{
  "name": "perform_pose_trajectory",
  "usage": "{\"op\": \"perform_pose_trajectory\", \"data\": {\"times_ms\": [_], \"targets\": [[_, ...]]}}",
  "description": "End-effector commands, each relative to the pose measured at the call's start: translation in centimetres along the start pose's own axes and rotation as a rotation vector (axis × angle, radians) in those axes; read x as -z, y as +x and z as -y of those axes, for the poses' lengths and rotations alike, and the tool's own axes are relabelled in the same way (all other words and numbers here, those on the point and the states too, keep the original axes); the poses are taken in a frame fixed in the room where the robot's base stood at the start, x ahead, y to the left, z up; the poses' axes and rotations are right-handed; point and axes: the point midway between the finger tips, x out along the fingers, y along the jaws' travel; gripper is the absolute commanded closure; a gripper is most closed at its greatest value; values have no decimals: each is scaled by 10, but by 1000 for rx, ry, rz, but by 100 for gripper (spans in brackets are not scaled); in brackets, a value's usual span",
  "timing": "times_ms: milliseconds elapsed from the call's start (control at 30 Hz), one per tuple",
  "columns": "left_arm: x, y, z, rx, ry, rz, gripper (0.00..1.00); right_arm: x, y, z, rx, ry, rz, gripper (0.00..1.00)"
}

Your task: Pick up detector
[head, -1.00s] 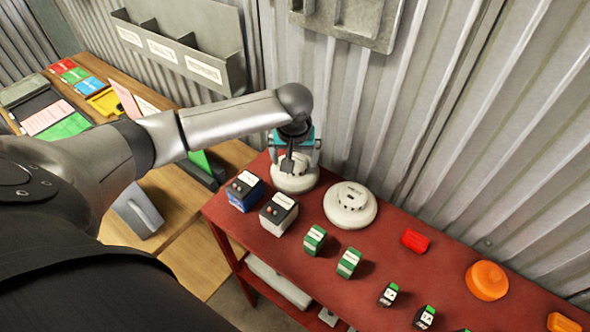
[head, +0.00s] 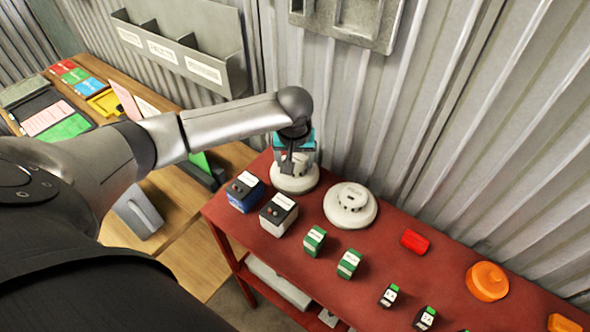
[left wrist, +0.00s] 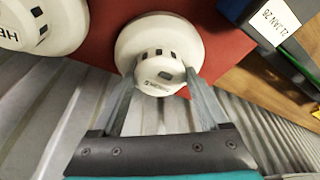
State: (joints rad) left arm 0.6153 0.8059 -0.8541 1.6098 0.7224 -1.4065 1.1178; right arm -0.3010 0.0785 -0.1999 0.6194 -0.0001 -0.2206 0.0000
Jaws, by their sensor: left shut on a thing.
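Two round white detectors stand on the red bench (head: 385,252). My left gripper (head: 291,158) is over the left detector (head: 294,181), its fingers pointing down. In the left wrist view, the fingers of the left gripper (left wrist: 159,88) lie on both sides of the raised centre of this detector (left wrist: 158,50), shut on it. The detector appears to be still at bench level; I cannot tell whether it is clear of the surface. The other detector (head: 351,205) stands to its right, and part of it shows in the left wrist view (left wrist: 40,25). My right gripper is not in view.
Two boxes, blue-based (head: 245,191) and grey (head: 278,214), stand close in front of the held detector. Green-white blocks (head: 314,240), a red piece (head: 415,241) and an orange round piece (head: 487,281) are farther right. A corrugated wall (head: 440,110) rises behind the bench.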

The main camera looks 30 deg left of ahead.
Motion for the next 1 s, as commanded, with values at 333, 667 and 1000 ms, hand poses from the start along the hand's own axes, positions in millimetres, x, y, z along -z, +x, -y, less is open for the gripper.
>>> {"op": "perform_pose_trajectory", "data": {"times_ms": [333, 667, 1000], "targets": [[1, -1, 0, -1, -1, -2, 85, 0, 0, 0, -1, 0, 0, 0], [7, -33, 1, -4, -1, -3, 85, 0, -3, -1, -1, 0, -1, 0], [27, -117, 4, -1, 0, -2, 85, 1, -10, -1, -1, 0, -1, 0]]}}
